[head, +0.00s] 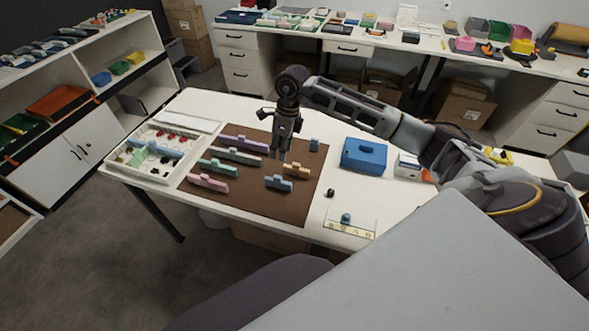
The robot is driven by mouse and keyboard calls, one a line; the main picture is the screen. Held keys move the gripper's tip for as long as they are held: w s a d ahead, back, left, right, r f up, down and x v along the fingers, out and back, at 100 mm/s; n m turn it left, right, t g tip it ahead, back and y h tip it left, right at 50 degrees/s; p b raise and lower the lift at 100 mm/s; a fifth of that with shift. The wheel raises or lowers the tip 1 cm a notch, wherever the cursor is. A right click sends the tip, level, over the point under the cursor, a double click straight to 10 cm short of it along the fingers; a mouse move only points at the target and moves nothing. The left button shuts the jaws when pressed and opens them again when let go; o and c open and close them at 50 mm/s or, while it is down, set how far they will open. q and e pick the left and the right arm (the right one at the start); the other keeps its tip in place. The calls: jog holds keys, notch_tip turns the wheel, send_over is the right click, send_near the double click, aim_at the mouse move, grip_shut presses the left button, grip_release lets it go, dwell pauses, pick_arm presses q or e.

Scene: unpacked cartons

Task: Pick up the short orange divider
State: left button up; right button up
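The short orange divider (296,170) lies on the brown mat (245,203), toward its right side. My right gripper (279,157) points down over the mat, just left of and behind the orange divider in the picture, and looks apart from it. Its fingertips are small and dark, so I cannot tell how far apart they are. No object shows between them. My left gripper is not in view.
Several pink, teal, purple and blue dividers share the mat; a short blue one (279,183) lies close in front. A white tray of parts (148,172) is at left. A blue box (364,154) and a small white box (407,166) stand at right.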

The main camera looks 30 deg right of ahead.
jog(key=r+h, duration=0.1)
jog(key=h, duration=0.1)
send_over(295, 165)
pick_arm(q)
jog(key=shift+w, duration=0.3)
pick_arm(e)
jog(key=shift+s+r+m, duration=0.1)
jog(key=shift+m, duration=0.2)
